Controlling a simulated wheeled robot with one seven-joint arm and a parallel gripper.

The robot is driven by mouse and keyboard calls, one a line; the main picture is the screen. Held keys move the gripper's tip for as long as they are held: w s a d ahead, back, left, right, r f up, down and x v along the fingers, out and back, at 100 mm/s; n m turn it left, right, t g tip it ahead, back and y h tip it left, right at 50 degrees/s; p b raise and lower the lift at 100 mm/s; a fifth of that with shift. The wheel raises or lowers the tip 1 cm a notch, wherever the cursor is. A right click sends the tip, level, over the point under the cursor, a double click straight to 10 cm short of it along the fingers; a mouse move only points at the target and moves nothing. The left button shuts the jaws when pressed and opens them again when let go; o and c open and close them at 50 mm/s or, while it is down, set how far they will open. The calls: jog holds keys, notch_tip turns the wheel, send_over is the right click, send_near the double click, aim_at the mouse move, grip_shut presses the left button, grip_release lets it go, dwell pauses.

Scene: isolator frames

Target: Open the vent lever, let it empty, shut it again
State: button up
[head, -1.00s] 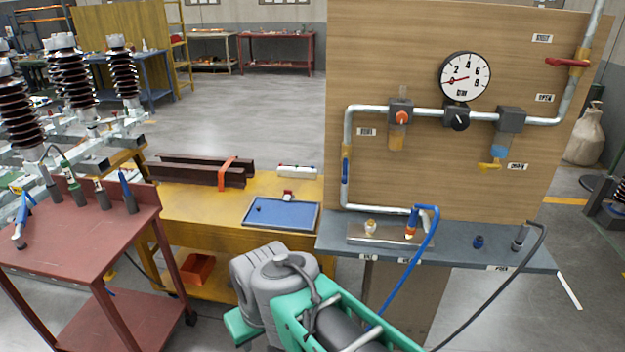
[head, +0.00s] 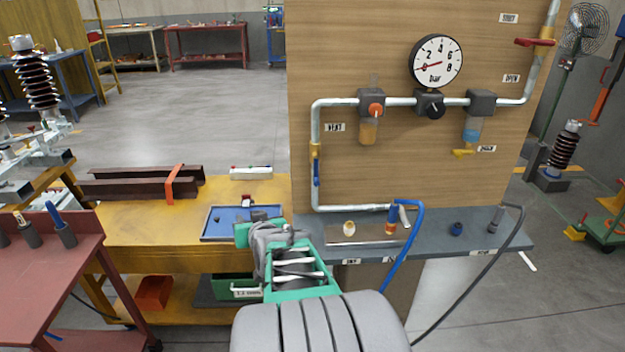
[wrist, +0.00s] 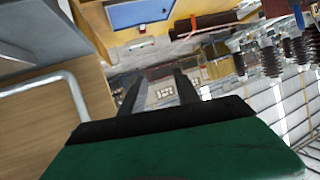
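The vent lever (head: 316,173) is a blue handle on a yellow valve body, on the left vertical pipe under the VENT label (head: 335,127). It hangs down along the pipe. The round gauge (head: 436,62) above has its red needle near the low end. My gripper shows in the wrist view (wrist: 160,92) with two dark fingers apart and nothing between them. The lever is not clear in the wrist view, where a bent pipe (wrist: 72,92) shows at left.
A blue tray (head: 208,232) lies on the yellow bench (head: 130,232) left of the board. A grey shelf (head: 470,238) under the board carries fittings and a blue hose (head: 408,245). A red cart (head: 50,265) stands at far left.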

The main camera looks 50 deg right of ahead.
jog(key=s+d+r+m+h, duration=0.1)
jog(key=s+d+m+h, duration=0.25)
jog(key=d, duration=0.55)
jog(key=m+h, duration=0.1)
jog(key=h, duration=0.3)
send_near(316, 175)
jog(key=w+d+f, duration=0.2)
jog(key=d, duration=0.1)
jog(key=x, duration=0.3)
jog(key=p+x, duration=0.1)
jog(key=x, duration=0.3)
jog(key=shift+w+d+r, duration=0.1)
jog(key=shift+w+r, duration=0.1)
jog(key=shift+w, duration=0.2)
grip_shut()
